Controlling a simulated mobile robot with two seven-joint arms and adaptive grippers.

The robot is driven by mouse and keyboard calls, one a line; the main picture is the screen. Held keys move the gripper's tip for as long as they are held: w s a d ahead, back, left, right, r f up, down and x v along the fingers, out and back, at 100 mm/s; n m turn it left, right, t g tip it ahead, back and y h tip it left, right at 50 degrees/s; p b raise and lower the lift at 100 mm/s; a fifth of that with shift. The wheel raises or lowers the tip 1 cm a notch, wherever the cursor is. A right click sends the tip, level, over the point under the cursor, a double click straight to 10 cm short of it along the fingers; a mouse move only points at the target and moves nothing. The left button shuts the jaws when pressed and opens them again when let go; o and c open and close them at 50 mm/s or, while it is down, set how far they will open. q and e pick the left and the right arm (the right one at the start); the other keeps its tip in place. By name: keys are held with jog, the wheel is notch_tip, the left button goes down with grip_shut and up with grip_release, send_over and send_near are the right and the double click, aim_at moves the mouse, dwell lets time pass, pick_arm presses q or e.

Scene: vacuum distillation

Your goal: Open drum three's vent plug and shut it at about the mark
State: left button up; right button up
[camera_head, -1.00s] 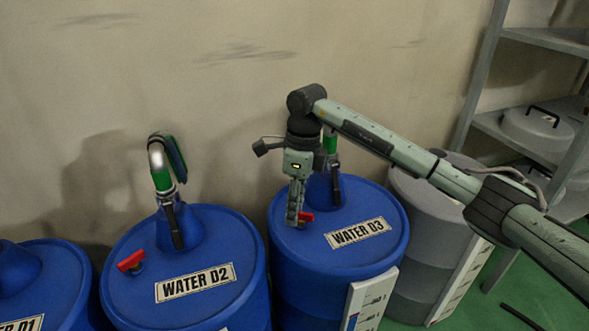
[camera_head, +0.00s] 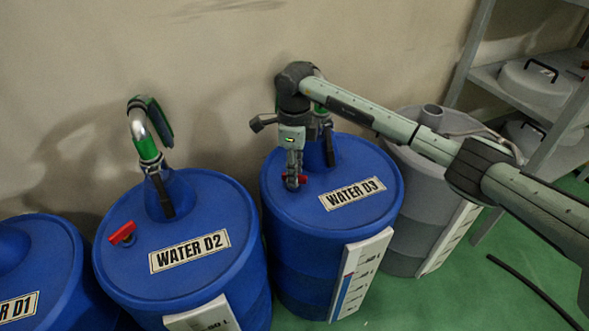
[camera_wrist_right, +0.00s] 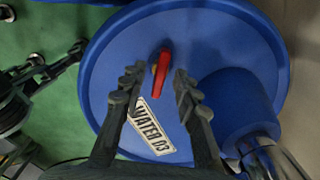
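Drum three is the blue drum labelled WATER D3 (camera_head: 352,194), upright near the wall. Its red vent plug (camera_wrist_right: 161,72) shows on the lid in the right wrist view, between and just beyond my fingertips; in the head view it is partly hidden. My right gripper (camera_wrist_right: 157,84) is open, pointing down at the plug, with a gap on both sides and no visible grip. It also shows in the head view (camera_head: 292,184). A white level gauge (camera_head: 362,272) on the drum's front has a blue column; its readings are too small to tell. My left gripper is not in view.
Drum WATER D2 (camera_head: 240,255) with its red plug (camera_head: 122,233) stands to the left, and drum D1 (camera_head: 62,240) beyond it. A grey drum (camera_head: 408,215) and a shelf (camera_head: 560,125) are at right. D3's funnel and pipe (camera_wrist_right: 235,110) rise close beside my gripper.

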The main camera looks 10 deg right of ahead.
grip_shut()
dwell(0.4)
jog(key=m, duration=0.5)
jog(key=shift+m, duration=2.9)
grip_release()
